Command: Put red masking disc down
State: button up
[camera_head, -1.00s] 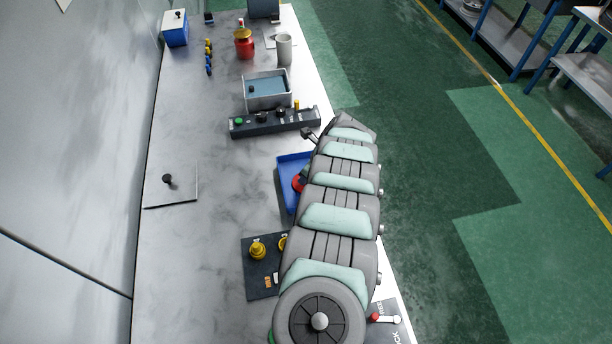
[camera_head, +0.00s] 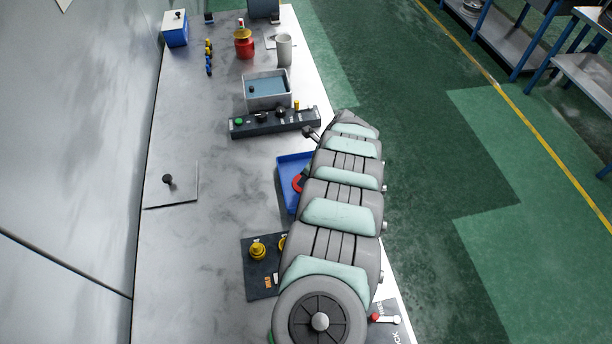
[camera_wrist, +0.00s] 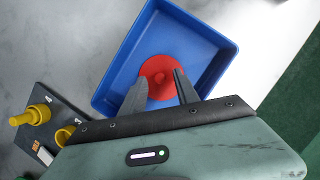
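The red masking disc (camera_wrist: 158,69) lies in the blue tray (camera_wrist: 128,62), its small red knob showing near its middle in the wrist view. My gripper (camera_wrist: 159,82) is over the tray, its two dark fingers spread apart on either side of the knob, with a visible gap to it. The fingers overlap the near part of the disc in the picture. In the head view the disc (camera_head: 298,184) shows only in part beside my arm, which hides most of the blue tray (camera_head: 284,162) and nearly all of my gripper.
A dark plate (camera_head: 258,283) with yellow knobbed pieces (camera_head: 257,251) stands near the tray. A dark strip (camera_head: 275,122) with several knobs and a grey bin (camera_head: 267,90) stand beyond it. A flat grey plate with a black knob (camera_head: 168,179) lies left. The bench between is clear.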

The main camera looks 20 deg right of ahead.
jog(key=p+v, duration=0.3)
jog(key=v, duration=0.8)
